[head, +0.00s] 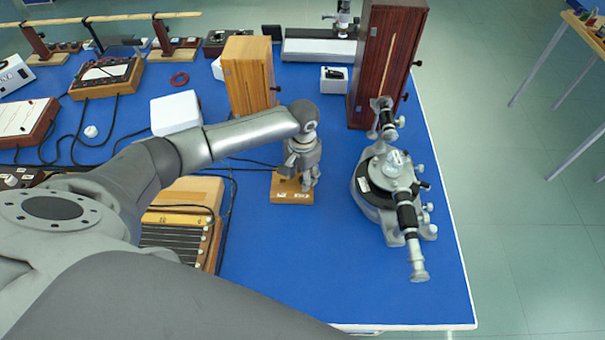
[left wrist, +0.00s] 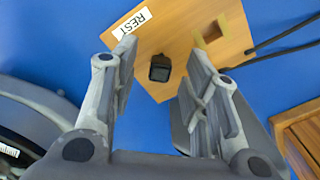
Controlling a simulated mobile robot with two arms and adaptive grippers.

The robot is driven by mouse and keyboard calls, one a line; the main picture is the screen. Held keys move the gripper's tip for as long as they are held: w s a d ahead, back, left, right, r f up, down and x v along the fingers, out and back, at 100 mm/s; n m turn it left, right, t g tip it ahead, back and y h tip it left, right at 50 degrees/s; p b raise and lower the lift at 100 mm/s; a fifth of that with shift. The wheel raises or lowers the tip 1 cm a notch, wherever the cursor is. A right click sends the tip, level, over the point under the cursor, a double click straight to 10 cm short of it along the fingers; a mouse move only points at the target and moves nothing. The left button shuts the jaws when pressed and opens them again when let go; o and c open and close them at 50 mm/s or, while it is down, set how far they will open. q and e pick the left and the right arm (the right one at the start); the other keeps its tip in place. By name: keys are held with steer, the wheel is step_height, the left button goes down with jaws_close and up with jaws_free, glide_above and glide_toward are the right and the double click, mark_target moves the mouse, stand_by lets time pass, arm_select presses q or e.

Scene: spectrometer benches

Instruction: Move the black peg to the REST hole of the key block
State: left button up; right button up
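The wooden key block (head: 291,197) lies on the blue table in the middle of the head view, partly hidden under my left gripper (head: 299,179). In the left wrist view the key block (left wrist: 180,32) carries a white REST label (left wrist: 132,22) near its edge. The black peg (left wrist: 160,67) shows as a small dark square-topped piece on the block; which hole it stands in I cannot tell. My left gripper (left wrist: 162,58) is open, its fingers on either side of the peg with gaps to both. My right gripper is not in view.
A spectrometer (head: 385,185) with its telescope stands right of the block. A wooden box (head: 248,75) and a tall dark box (head: 385,60) stand behind. A wooden apparatus with dark strips (head: 180,215) and black cables lie left. The blue table is clear in front.

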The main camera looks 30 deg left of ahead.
arm_select(q)
step_height(320, 180, up, 12)
stand_by(0.6)
stand_by(0.5)
